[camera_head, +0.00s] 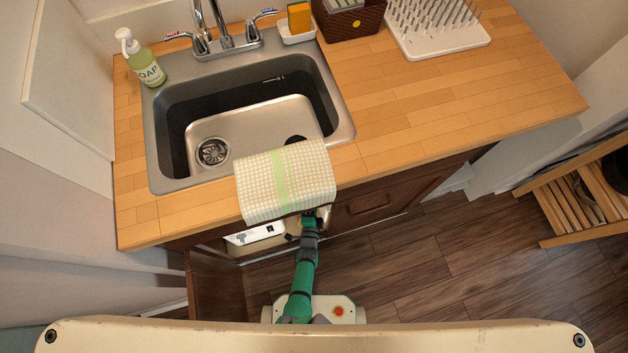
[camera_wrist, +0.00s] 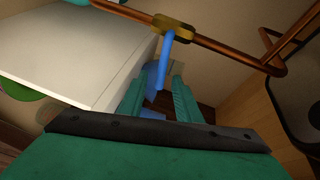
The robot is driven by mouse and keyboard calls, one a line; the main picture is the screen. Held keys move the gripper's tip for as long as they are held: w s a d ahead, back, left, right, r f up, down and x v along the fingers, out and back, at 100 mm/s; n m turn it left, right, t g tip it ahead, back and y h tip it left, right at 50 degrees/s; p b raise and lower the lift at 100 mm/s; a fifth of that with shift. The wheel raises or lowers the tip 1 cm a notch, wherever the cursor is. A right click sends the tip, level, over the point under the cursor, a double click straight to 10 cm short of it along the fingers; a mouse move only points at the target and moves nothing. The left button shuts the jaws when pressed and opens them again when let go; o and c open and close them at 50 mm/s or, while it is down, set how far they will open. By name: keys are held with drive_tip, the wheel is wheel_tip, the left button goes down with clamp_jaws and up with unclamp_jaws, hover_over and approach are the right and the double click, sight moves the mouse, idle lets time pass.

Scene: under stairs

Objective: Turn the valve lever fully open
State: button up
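In the wrist view, a blue valve lever (camera_wrist: 166,58) hangs down from a brass valve body (camera_wrist: 172,27) on a copper pipe (camera_wrist: 222,48). The lever points roughly across the pipe, not along it. My gripper (camera_wrist: 158,84) is open, with its green fingers apart. The lower end of the lever shows between the fingertips in the picture; I cannot tell whether either finger touches it. In the head view, my green arm (camera_head: 303,272) reaches under the counter front below the towel, and the fingers and valve are hidden there.
A white box (camera_wrist: 75,50) fills the left of the wrist view, close to the left finger. The pipe bends at the right. Above, the wooden counter (camera_head: 440,105) holds a sink (camera_head: 165,180), and a checked towel (camera_head: 285,180) hangs over its edge. Open floor (camera_head: 430,265) lies to the right.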

drive_tip(key=shift+w+f, duration=0.2)
drive_tip(key=shift+w, duration=1)
drive_tip(key=shift+d, duration=0.1)
clamp_jaws()
